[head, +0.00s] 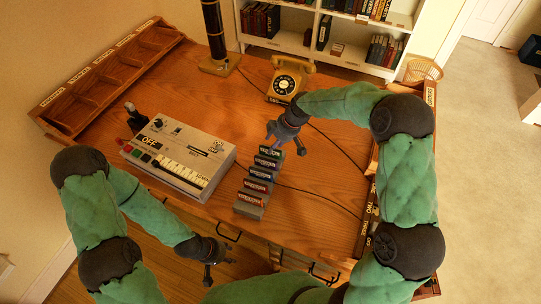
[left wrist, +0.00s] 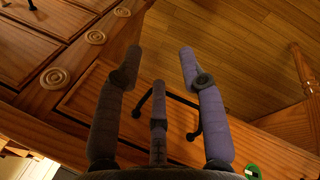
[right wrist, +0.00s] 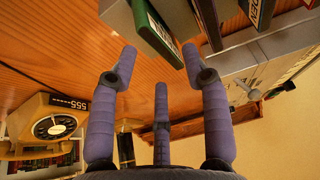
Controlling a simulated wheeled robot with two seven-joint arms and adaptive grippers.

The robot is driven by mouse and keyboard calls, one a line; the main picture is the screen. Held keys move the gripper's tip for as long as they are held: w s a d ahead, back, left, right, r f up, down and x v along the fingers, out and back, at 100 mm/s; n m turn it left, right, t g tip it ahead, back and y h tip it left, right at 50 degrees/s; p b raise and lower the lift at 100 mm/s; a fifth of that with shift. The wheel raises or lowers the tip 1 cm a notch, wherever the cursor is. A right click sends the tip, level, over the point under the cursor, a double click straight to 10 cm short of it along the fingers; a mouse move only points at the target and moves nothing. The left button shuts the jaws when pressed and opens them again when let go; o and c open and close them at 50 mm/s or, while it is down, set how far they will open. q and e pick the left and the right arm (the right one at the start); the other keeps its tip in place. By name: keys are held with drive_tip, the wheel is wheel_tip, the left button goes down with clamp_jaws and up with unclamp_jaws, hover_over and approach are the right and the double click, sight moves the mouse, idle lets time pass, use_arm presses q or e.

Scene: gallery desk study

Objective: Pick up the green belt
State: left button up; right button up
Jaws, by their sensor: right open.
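A grey rack (head: 249,211) on the desk holds several upright cartridges in a row. The farthest one, a green cartridge (head: 271,151), is the likeliest green belt, but I cannot read its label. In the right wrist view the green cartridge (right wrist: 157,32) stands just ahead of my right gripper (right wrist: 160,53), between the lines of its spread fingers. My right gripper (head: 284,142) is open and empty at the far end of the rack. My left gripper (head: 208,274) is open and empty, low by the desk's front edge; its spread fingers also show in the left wrist view (left wrist: 158,68).
A cream machine (head: 178,158) with an OFF display sits left of the rack. A yellow telephone (head: 286,84) stands behind it. A wooden compartment tray (head: 112,75) lines the left edge. Cables cross the desk right of the rack; the wood there is otherwise mostly clear.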

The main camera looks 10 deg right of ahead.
sight(270, 155)
drive_tip(key=x, duration=0.2)
drive_tip(key=b+x, duration=0.1)
drive_tip(key=x, duration=0.1)
drive_tip(key=shift+s, duration=0.2)
drive_tip(key=shift+c, duration=0.3)
drive_tip(key=shift+d, duration=0.1)
clamp_jaws()
drive_tip(key=shift+r, duration=0.1)
